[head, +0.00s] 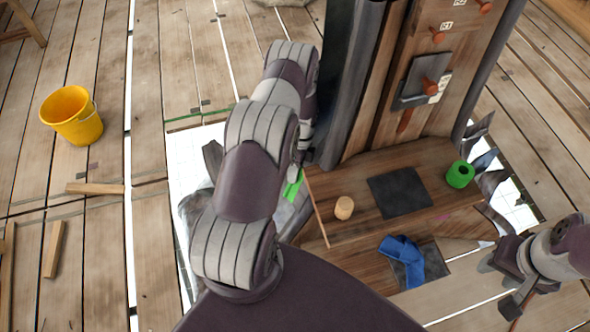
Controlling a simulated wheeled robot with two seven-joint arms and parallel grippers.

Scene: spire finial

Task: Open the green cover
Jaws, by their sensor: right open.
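A bright green piece (292,188) shows just left of the wooden ledge, partly hidden by my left arm; I cannot tell whether it is the green cover or whether it is open. A green cylinder with a dark hole in its top (460,174) stands on the right of the ledge. My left gripper (303,157) is mostly hidden behind its own arm, beside the post's lower left edge and just above the green piece. Contact between them cannot be made out. My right gripper (499,285) is open and empty at the lower right, apart from the ledge.
The wooden post (395,125) carries orange knobs and a dark latch plate (425,80). The ledge (430,155) holds a small wooden cylinder (344,208) and a dark square (399,192). A blue cloth-like thing (402,250) lies below. A yellow bucket (72,116) stands left; gaps surround the post.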

